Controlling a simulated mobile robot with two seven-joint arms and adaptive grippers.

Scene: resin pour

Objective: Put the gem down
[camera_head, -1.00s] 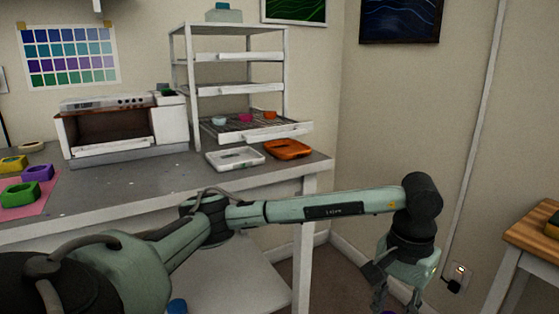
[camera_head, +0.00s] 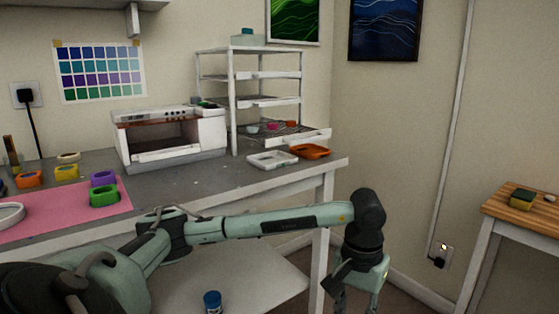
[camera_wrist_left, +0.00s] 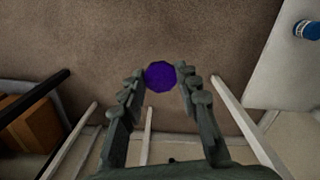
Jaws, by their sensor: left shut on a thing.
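In the left wrist view a faceted purple gem (camera_wrist_left: 160,76) sits between the two fingertips of my left gripper (camera_wrist_left: 160,80), which is shut on it. Carpeted floor shows beneath the gem. In the head view my left gripper (camera_head: 357,300) hangs low at the bottom edge, in front of the workbench (camera_head: 250,182) and to the right of its corner leg. Its fingertips and the gem are cut off there. My right gripper is in neither view.
On the bench stand a small oven (camera_head: 168,138), a wire rack (camera_head: 233,105), a white tray (camera_head: 272,160), an orange tray (camera_head: 310,151) and a pink mat (camera_head: 60,215) with coloured molds. A blue-lidded jar (camera_head: 212,301) stands on the lower shelf. A wooden-topped table (camera_head: 520,209) is at right.

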